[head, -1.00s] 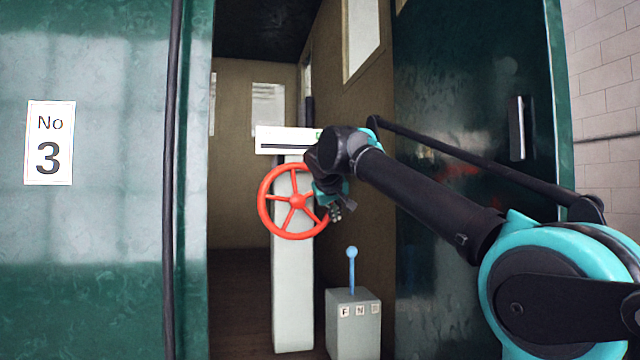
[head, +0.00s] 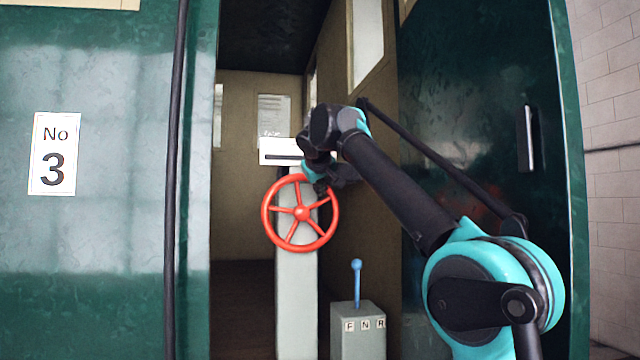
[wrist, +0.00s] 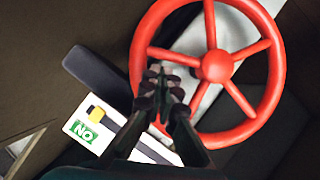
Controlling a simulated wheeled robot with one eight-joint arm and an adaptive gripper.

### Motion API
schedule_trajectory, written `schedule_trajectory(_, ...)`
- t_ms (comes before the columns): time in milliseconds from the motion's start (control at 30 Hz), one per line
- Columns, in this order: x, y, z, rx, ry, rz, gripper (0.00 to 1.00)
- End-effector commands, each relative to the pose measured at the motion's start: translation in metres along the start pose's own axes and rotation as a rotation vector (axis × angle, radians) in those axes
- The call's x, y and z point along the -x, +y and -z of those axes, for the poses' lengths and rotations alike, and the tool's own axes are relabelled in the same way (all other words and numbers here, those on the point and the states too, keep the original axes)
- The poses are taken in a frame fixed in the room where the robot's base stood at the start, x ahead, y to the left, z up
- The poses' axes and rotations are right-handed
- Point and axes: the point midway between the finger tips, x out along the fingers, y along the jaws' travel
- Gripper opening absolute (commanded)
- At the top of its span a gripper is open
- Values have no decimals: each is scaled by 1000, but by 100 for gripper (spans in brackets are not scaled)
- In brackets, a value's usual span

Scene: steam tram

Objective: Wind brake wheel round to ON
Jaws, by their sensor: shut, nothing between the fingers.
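The red brake wheel (head: 301,213) has several spokes and stands on a pale grey column (head: 297,300) inside the doorway. In the wrist view the wheel (wrist: 217,66) fills the upper right. My gripper (head: 324,186) is at the wheel's upper right, partly hidden by my wrist. In the wrist view my gripper (wrist: 163,78) is shut and empty, its tips overlapping the rim and a spoke end; I cannot tell whether they touch. A white indicator plate (head: 277,151) tops the column. The wrist view shows its green ON label (wrist: 84,132), inverted, with a yellow marker (wrist: 97,113) beside it at that slot end.
A grey box with F, N, R labels (head: 358,328) and a blue lever (head: 356,275) stands right of the column. A black handrail (head: 176,180) and green wall with a No 3 sign (head: 54,153) border the left. A green panel (head: 480,120) stands on the right.

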Motion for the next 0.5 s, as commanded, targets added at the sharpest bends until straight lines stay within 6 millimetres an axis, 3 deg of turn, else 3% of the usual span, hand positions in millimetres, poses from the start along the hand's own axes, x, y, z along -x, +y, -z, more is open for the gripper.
schedule_trajectory(200,-20,0,0,0,1,0,0)
schedule_trajectory(500,-24,0,0,0,0,0,0)
